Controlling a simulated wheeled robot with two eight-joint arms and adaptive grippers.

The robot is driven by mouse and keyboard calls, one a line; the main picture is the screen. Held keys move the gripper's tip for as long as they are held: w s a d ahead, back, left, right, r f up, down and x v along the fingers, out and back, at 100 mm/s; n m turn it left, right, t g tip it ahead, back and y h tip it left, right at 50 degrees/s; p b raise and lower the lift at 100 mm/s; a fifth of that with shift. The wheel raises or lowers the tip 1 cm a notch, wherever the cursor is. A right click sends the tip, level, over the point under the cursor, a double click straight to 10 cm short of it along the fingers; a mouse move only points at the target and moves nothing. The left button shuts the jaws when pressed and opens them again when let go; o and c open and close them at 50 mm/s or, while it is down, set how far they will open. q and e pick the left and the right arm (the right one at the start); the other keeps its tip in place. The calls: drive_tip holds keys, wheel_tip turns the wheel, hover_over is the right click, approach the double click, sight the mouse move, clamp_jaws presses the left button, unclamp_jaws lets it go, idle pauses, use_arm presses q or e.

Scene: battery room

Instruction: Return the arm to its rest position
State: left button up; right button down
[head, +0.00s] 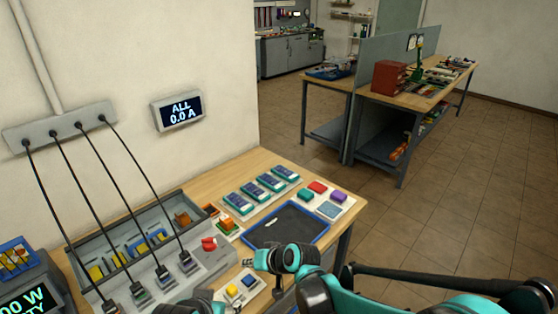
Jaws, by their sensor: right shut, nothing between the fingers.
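My right gripper (248,262) shows at the bottom middle of the head view. It is small, shut and empty. It points left over the near part of the wooden bench (262,163), close to the front of the grey battery unit. My teal and black right arm comes in from the lower right and hides part of the bench's near edge. I cannot tell whether the gripper touches anything below it.
A blue-rimmed dark tray (288,228) lies just behind the gripper. The grey unit (218,262) with a red knob (209,243) stands left, with black cables hanging from a wall box (60,127). A small panel with a yellow button (232,289) lies nearby. Floor at right is clear.

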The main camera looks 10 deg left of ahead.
drive_tip(key=s+d+r+m+t+h, duration=0.1)
drive_tip(key=s+d+r+h, duration=0.15)
drive_tip(key=d, duration=0.55)
drive_tip(key=s+d+r+t+h, duration=0.1)
drive_tip(key=s+d+r, duration=0.1)
drive_tip(key=d+r, duration=0.35)
drive_tip(key=s+d+h, duration=0.2)
drive_tip(key=s+d, duration=0.4)
drive_tip(key=d, duration=0.3)
drive_tip(key=s+d+f+m+h, duration=0.1)
drive_tip(key=s+d+h, duration=0.1)
drive_tip(key=s+d, duration=0.4)
drive_tip(key=d, duration=0.3)
drive_tip(key=shift+d+f+m, duration=0.3)
drive_tip(key=shift+a, duration=0.1)
